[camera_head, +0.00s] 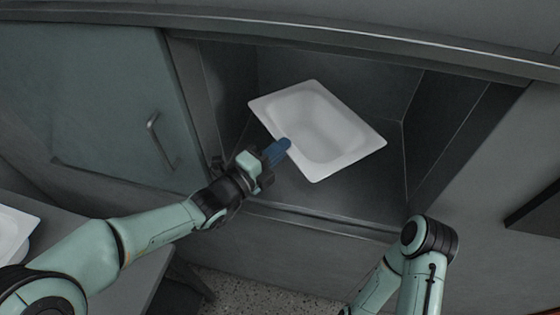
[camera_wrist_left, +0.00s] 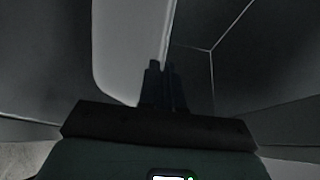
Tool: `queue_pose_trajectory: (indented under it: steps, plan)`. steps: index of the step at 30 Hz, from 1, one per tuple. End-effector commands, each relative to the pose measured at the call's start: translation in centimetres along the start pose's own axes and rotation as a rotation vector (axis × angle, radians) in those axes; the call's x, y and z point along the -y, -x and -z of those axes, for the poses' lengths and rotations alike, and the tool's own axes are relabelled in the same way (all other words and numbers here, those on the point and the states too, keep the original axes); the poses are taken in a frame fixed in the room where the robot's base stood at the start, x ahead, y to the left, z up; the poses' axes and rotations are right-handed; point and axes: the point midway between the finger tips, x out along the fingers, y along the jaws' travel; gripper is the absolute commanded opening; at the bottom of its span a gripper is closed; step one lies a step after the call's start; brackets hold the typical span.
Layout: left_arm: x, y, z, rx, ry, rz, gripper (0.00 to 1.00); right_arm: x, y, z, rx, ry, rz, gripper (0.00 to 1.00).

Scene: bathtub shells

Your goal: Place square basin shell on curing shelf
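The white square basin shell (camera_head: 318,128) is inside the open dark compartment of the curing shelf (camera_head: 385,215), its hollow facing my head camera. It looks turned askew to the compartment walls. I cannot tell whether it touches the compartment floor. My left gripper (camera_head: 284,147) reaches in from the left and is shut on the basin's near-left rim. In the left wrist view the two dark fingers (camera_wrist_left: 166,88) are close together at the edge of the pale basin (camera_wrist_left: 128,45). My right arm shows at the lower right, but its gripper is out of sight.
A grey-green door panel (camera_head: 105,110) with a handle (camera_head: 160,140) is left of the opening. Another white shell (camera_head: 14,235) lies on a grey surface at the far left. The compartment has side walls and a front edge below the basin; some floor is bare around it.

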Motion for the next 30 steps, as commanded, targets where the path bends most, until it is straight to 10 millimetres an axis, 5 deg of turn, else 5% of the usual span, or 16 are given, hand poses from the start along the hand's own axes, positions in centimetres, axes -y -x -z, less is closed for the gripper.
queue_pose_trajectory:
  steps: [12,27,30]
  plan:
    - [-4.5,0.0,0.1,-0.002,-0.001,0.010,0.00,-0.3,-0.9,-0.1,0.003,-0.001,-0.001,0.33]
    - [-5.4,-0.3,-0.1,-0.001,-0.002,0.013,0.00,-0.4,-1.1,0.0,0.003,-0.001,-0.001,0.33]
    - [-5.5,-0.3,-0.2,0.000,-0.001,0.005,0.30,-0.4,-1.0,0.0,0.003,-0.001,-0.001,0.33]
